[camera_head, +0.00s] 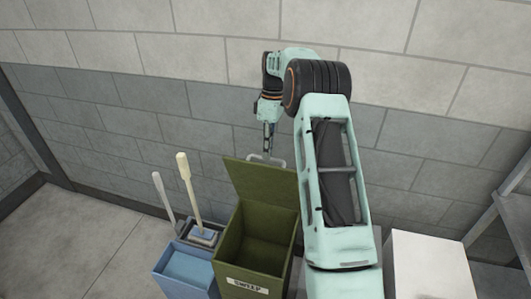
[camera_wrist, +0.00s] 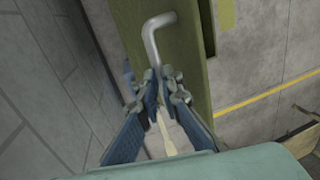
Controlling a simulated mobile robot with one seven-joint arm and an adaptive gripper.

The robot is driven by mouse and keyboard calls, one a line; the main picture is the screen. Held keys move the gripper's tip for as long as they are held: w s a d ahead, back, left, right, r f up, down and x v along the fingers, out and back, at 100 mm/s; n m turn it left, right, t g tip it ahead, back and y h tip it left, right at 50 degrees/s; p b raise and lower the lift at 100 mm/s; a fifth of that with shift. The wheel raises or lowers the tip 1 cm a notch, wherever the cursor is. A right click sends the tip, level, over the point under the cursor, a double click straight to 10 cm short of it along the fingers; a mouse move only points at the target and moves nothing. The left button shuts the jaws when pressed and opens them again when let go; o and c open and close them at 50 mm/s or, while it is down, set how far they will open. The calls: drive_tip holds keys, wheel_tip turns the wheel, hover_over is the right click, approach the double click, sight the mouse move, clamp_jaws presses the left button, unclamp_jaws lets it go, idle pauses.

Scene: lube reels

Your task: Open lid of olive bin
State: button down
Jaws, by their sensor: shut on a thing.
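The olive bin (camera_head: 228,243) stands near the wall with a label on its front, and its dark inside shows from above. Its olive lid (camera_head: 262,184) is raised at the back edge, leaning up toward the wall, so the mouth is open. A grey bent metal handle (camera_wrist: 151,40) sticks out from the lid, which also shows in the wrist view (camera_wrist: 192,70). My gripper (camera_head: 268,150) is at the lid's top edge. In the wrist view my gripper (camera_wrist: 164,84) has its fingers closed on the handle's end. The exact finger contact is partly hidden by the fingers.
A white box (camera_head: 430,265) stands to the right, beyond my arm. Metal shelving (camera_head: 512,215) is at the right edge. The block wall (camera_head: 140,130) is close behind the lid.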

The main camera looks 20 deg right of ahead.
drive_tip(key=shift+w+d+f+g+p, duration=0.2)
drive_tip(key=shift+w+d+f, duration=0.15)
drive_tip(key=shift+f, duration=0.2)
drive_tip(key=shift+w+d+f+g+p, duration=0.15)
drive_tip(key=shift+w+d+f+g, duration=0.05)
drive_tip(key=shift+d+f, duration=0.3)
drive_tip(key=shift+w, duration=0.1)
drive_tip(key=c, duration=2)
unclamp_jaws()
drive_tip(key=shift+w+f, duration=0.1)
drive_tip(key=shift+w, duration=0.05)
drive_tip(key=r, duration=1.1)
drive_tip(key=shift+a+r, duration=0.2)
drive_tip(key=shift+a, duration=0.1)
drive_tip(key=shift+f, duration=0.1)
